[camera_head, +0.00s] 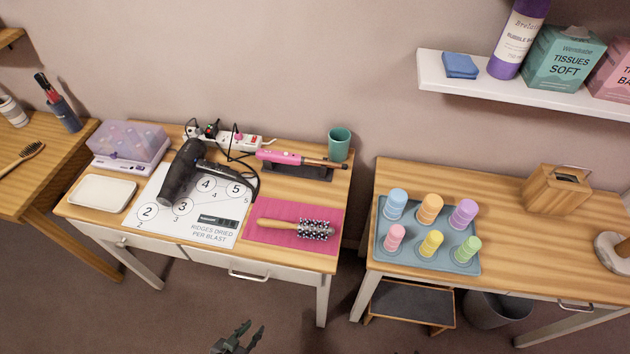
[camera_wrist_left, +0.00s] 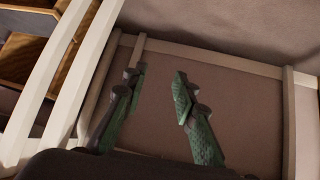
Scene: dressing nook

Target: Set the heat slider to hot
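A black hair dryer (camera_head: 183,172) lies on a white numbered sheet (camera_head: 222,212) on the middle table. A pink hot tool (camera_head: 282,157), like a curling iron, rests on a dark stand (camera_head: 298,172) at the table's back right. I cannot make out a heat slider on either one; it is too small or hidden. My left gripper (camera_head: 240,338) is at the bottom edge of the head view, in front of the table and touching nothing. In the left wrist view its two fingers (camera_wrist_left: 158,80) are apart with nothing between them. My right gripper is in neither view.
A round brush (camera_head: 295,228) lies on a pink mat (camera_head: 262,206). A white tray (camera_head: 102,193), purple box (camera_head: 130,142), power strip (camera_head: 225,137) and teal cup (camera_head: 339,144) share the table. Rollers stand on a blue tray (camera_head: 428,262) on the right table. Floor in front is clear.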

